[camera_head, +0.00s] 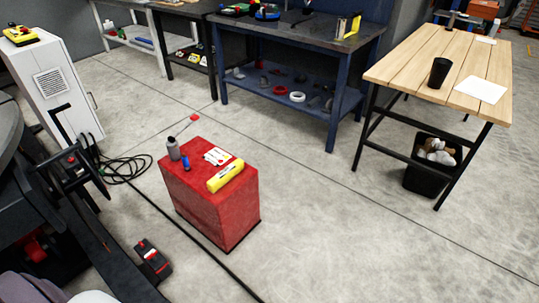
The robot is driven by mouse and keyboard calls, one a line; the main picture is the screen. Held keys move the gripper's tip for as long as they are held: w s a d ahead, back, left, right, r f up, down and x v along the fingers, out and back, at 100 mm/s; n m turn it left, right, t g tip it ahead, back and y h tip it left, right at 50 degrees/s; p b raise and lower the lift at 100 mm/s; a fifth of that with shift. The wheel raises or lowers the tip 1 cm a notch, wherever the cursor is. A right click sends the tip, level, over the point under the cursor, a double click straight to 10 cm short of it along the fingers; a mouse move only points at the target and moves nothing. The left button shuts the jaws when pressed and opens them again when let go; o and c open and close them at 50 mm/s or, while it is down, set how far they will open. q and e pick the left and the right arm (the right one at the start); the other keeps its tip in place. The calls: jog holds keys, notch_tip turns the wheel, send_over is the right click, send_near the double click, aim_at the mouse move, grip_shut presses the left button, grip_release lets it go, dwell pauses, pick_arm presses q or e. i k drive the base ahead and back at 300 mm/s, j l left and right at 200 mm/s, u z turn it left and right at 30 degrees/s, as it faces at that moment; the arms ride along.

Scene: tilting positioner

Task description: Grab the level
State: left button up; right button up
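A yellow bar-shaped object (225,176) lies on the front right part of the top of a red cabinet (218,210). Another yellow piece (352,28) is at the right end of the dark blue workbench (300,38). I cannot tell for sure which of the two is the level. Neither of my grippers shows in the head view.
A grey bottle (173,149), a blue item and white cards share the cabinet top. A black cable (200,245) and a red-black pedal (152,261) lie on the floor. A wooden table (420,60) stands right. The floor right of the cabinet is clear.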

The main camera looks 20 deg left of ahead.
aim_at(231, 171)
jog(key=i+u, duration=0.2)
jog(key=i, duration=0.35)
jog(key=i+l+u, duration=0.2)
jog(key=i, duration=0.3)
jog(key=i+u, duration=0.95)
